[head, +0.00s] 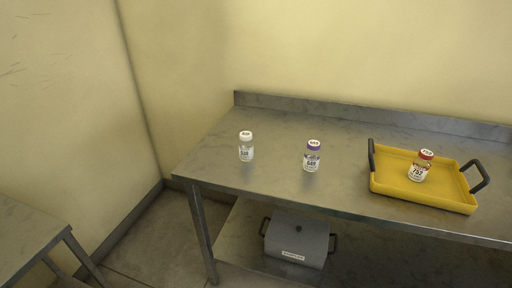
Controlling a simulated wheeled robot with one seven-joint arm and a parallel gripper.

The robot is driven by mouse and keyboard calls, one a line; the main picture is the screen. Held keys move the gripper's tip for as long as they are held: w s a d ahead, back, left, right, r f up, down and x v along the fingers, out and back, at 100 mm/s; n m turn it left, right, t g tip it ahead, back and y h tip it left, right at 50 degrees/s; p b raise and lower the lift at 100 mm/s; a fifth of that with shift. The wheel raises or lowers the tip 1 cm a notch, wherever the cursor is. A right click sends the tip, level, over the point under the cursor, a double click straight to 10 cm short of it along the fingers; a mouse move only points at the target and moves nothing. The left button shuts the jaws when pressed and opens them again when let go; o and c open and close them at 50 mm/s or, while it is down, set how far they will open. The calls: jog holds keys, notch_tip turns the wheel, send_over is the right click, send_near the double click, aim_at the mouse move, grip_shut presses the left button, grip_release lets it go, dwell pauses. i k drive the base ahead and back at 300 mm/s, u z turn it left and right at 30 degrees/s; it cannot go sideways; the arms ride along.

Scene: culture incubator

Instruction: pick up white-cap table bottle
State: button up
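The white-cap bottle (246,147) stands upright on the metal table (222,165), toward its left end. It is small and clear or pale, with a white label and dark print. A purple-cap bottle (312,157) stands upright to its right, clearly apart from it. A red-cap bottle (420,166) stands in a yellow tray (395,186) farther right. My gripper does not show in the head view.
The yellow tray has two dark handles. A grey lidded box (297,239) with dark handles sits on the lower shelf. Another metal table (25,235) is at the lower left. The tabletop around the white-cap bottle is clear. Walls stand behind and at left.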

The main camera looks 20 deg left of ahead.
aim_at(245, 143)
jog(key=z, duration=1.05)
jog(key=k, duration=1.55)
jog(key=u, duration=1.15)
jog(key=i, duration=1)
